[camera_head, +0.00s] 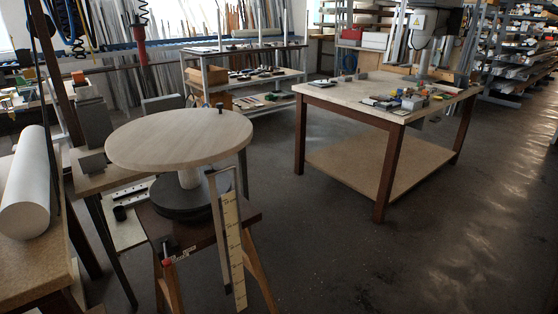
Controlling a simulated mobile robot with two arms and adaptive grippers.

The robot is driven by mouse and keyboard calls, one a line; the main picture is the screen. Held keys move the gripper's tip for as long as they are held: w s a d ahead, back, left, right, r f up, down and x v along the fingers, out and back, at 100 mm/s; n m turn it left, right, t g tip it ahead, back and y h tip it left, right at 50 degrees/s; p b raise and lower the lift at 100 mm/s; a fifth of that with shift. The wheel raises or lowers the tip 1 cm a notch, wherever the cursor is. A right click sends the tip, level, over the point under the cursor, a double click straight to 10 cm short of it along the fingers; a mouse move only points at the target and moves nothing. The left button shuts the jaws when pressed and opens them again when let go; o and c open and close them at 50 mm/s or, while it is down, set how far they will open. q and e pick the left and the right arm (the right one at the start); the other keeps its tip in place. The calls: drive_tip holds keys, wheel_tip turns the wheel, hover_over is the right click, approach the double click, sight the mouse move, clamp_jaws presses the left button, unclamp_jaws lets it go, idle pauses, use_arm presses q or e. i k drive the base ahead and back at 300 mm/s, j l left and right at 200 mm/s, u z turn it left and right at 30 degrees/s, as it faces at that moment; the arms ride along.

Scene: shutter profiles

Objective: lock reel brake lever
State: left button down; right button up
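A round pale wooden disc (180,137) stands level on a light post above a dark round base (183,203), which looks like the reel. A small dark knob (220,109) stands upright near its back right rim. A small red-ended part (167,262) sits at the front left corner of the brown stand (206,224) below. I cannot tell which of these, if any, is the brake lever, or its position. An upright frame with a yellow marked scale (234,250) stands at the stand's right side. Neither of my grippers shows in this view.
A white roll (25,185) lies on a table at the left edge. A wooden workbench (385,92) with small parts stands at the right, and a shelf table (248,78) behind. The floor (400,260) at front right is clear.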

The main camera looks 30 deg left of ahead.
sight(166, 263)
drive_tip(key=u, duration=1.55)
